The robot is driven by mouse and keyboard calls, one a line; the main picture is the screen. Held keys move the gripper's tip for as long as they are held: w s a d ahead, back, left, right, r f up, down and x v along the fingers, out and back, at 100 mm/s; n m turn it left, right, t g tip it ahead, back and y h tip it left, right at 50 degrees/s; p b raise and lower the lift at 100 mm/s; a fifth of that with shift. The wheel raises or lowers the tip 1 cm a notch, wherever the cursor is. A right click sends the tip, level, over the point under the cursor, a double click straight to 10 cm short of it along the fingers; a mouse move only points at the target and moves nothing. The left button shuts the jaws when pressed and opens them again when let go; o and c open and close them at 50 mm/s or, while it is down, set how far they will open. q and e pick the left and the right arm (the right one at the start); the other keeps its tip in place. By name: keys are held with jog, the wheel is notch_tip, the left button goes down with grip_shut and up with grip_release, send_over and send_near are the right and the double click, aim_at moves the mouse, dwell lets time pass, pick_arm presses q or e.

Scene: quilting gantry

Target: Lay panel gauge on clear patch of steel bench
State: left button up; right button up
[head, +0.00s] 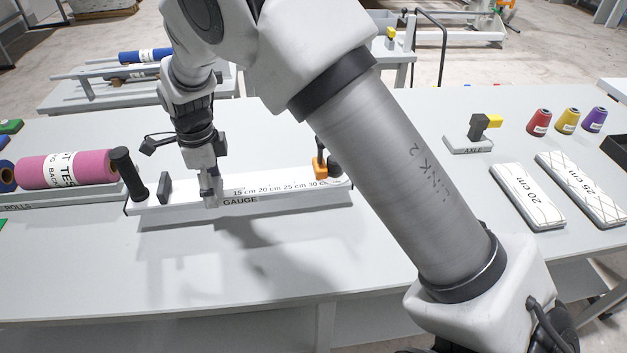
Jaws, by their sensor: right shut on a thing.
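The panel gauge (275,188) is a long white bar printed with centimetre marks from 15 cm up. It lies across the left-centre of the head view, with a strip marked GAUGE along its front side. A black post and a dark block stand at its left end, and an orange piece is near its right end. My right gripper (212,192) points down and is shut on the gauge left of the marks; its fingertips are partly hard to make out. I cannot tell whether the gauge is raised. The pale steel bench (100,275) is bare in front. My left gripper is not in view.
A pink roll (70,169) lies on the ROLLS rack at left. At right are an AXLE stand (468,143), several coloured cones (567,121), a 20 cm panel (527,195) and a 25 cm panel (582,187). My right arm hides part of the bench.

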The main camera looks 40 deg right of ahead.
aim_at(291, 190)
jog(key=s+d, duration=0.3)
jog(key=d, duration=0.1)
jog(key=s+d+f, duration=0.1)
jog(key=s+d, duration=0.3)
jog(key=s+d+p, duration=0.1)
jog(key=s+d, duration=0.2)
jog(key=d, duration=0.1)
jog(key=shift+s+f, duration=0.15)
jog(key=shift+f, duration=0.05)
jog(key=f, duration=0.3)
jog(key=shift+s+d+p, duration=0.15)
jog(key=shift+s+p, duration=0.15)
jog(key=shift+s, duration=0.1)
jog(key=shift+w+f, duration=0.2)
jog(key=shift+f, duration=0.15)
jog(key=shift+s, duration=0.1)
jog(key=o, duration=1.6)
jog(key=shift+o, duration=0.2)
notch_tip(291, 190, up, 12)
jog(key=shift+r, duration=0.1)
